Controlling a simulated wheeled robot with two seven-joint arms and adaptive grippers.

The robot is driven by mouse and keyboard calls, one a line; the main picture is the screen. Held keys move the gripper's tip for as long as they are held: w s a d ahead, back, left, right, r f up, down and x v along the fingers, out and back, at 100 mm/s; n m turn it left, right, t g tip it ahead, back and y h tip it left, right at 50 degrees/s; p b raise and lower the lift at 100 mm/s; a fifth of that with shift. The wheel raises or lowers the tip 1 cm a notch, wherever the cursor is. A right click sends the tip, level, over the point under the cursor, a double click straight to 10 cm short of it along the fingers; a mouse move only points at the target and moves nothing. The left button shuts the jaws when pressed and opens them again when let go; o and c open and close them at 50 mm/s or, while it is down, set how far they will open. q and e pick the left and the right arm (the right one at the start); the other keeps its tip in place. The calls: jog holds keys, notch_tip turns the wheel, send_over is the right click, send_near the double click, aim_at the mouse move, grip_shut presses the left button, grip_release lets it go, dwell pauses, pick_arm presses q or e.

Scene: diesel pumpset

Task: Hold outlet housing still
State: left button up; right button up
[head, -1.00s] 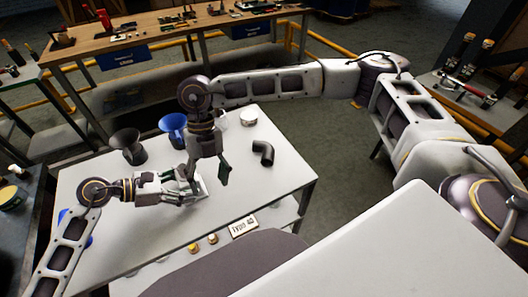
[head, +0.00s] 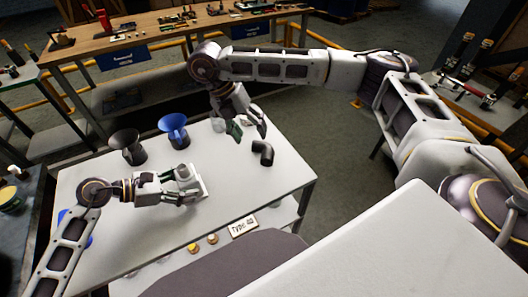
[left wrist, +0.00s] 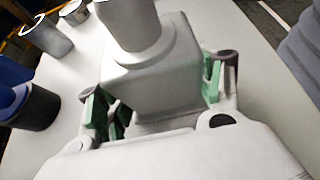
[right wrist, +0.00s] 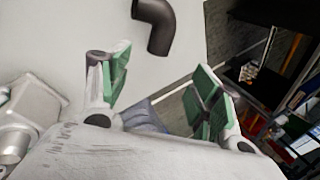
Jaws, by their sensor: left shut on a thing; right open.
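The outlet housing (head: 184,172) is a light grey block with a round pipe stub on top. It stands upright on the white table. In the left wrist view the housing (left wrist: 152,70) sits between the green finger pads, and my left gripper (head: 190,188) is shut on it. My right gripper (head: 250,130) is open and empty, above the table's far right part, apart from the housing. In the right wrist view the housing (right wrist: 32,108) shows at the left edge, outside the open fingers.
A dark elbow pipe (head: 263,153) lies near my right gripper. A grey funnel-topped part (head: 127,148) and a blue funnel-topped part (head: 174,130) stand behind the housing. The table's front right is clear.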

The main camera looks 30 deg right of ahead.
aim_at(265, 155)
jog(key=shift+f, duration=0.1)
dwell(0.3)
jog(key=shift+x, duration=3.3)
jog(key=shift+f, duration=0.1)
jog(key=shift+w+x, duration=0.1)
jog(key=shift+x, duration=1.2)
jog(key=shift+w+x, duration=0.15)
jog(key=shift+x, duration=1.15)
jog(key=shift+d, duration=0.1)
jog(key=c, duration=1.2)
jog(key=shift+r, duration=0.2)
